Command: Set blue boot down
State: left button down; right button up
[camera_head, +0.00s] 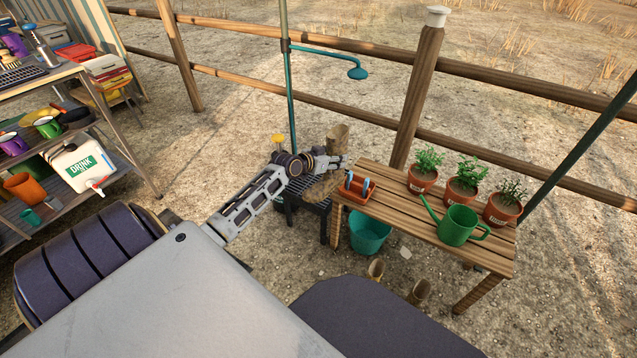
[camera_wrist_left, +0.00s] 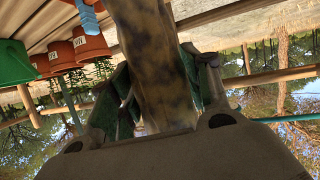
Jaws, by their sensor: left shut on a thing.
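My left gripper (camera_head: 338,162) is shut on a tall brown, mottled boot (camera_head: 339,138). The boot looks brown, not blue, in both views. In the left wrist view its shaft (camera_wrist_left: 152,60) runs between the two fingers (camera_wrist_left: 160,98). I cannot tell whether the sole touches the stand. My gripper hides part of the boot's middle. My right gripper is not in view.
The wooden table (camera_head: 420,225) carries an orange caddy (camera_head: 358,190), potted plants (camera_head: 466,178) and a green watering can (camera_head: 458,226). A teal bucket (camera_head: 370,231) and two tan boots (camera_head: 418,292) are below. A teal shower pole (camera_head: 289,90) and fence post (camera_head: 416,85) stand behind.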

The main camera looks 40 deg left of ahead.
pick_arm(q)
jog(key=w+a+f+n+y, duration=0.1)
jog(key=a+f+n+y, duration=0.2)
jog(key=a+f, duration=0.4)
jog(key=shift+w+a+n+y, duration=0.3)
jog(key=shift+a+y, duration=0.3)
jog(key=shift+a, duration=2.6)
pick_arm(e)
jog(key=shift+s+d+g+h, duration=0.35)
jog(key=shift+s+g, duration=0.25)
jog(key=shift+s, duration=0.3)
